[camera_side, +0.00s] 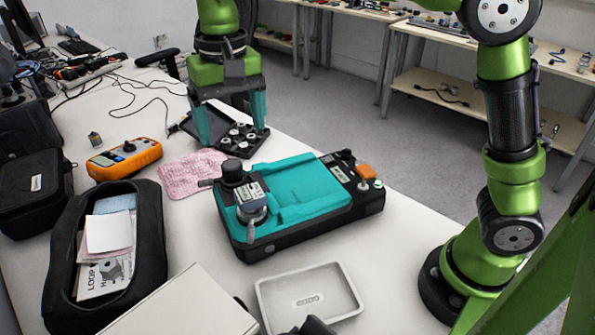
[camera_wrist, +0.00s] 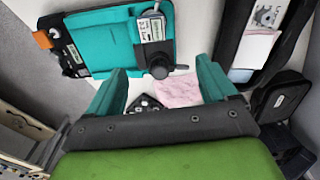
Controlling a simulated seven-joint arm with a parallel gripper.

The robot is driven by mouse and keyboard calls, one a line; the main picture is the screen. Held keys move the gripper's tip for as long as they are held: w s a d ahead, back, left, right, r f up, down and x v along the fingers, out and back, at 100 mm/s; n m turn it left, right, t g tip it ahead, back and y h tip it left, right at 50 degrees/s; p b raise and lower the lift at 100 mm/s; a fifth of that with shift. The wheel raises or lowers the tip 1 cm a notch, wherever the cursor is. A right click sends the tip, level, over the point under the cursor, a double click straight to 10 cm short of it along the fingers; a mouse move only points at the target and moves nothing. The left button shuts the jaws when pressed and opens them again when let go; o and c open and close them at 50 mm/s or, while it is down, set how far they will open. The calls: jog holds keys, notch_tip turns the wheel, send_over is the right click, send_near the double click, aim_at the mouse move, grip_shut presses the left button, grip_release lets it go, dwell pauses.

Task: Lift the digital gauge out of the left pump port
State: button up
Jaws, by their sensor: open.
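The digital gauge (camera_side: 251,205), a grey round body with a small display, stands at the left end of the teal and black pump (camera_side: 310,194) in the side view. The port under it is hidden by the gauge. A black knob (camera_side: 234,172) is just behind it. In the wrist view the gauge (camera_wrist: 151,28) shows its display at the top centre, with the knob (camera_wrist: 159,68) below it. My gripper (camera_side: 232,134) is open and empty, its teal fingers pointing down, behind the pump and apart from the gauge. Its fingers also show wide apart in the wrist view (camera_wrist: 160,76).
A black tray with several fittings (camera_side: 262,139) lies below my gripper. A pink cloth (camera_side: 190,176) and an orange multimeter (camera_side: 124,158) lie left of it. An open black case (camera_side: 152,232) stands at left front. An empty pale tray (camera_side: 350,311) sits in front of the pump.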

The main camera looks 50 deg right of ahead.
jog(key=r, duration=0.1)
send_near(249, 193)
jog(key=shift+m, duration=0.4)
jog(key=f, duration=0.5)
jog(key=shift+w+a+f, duration=0.15)
jog(key=shift+w+f, duration=0.05)
jog(key=shift+w, duration=0.2)
jog(key=shift+s+d+f, duration=0.1)
jog(key=shift+s+f, duration=0.05)
jog(key=shift+f, duration=1.15)
jog(key=shift+s+d+f, duration=0.1)
jog(key=shift+f, duration=1.25)
jog(key=c, duration=1.1)
jog(key=shift+c, duration=0.2)
jog(key=shift+r, duration=0.1)
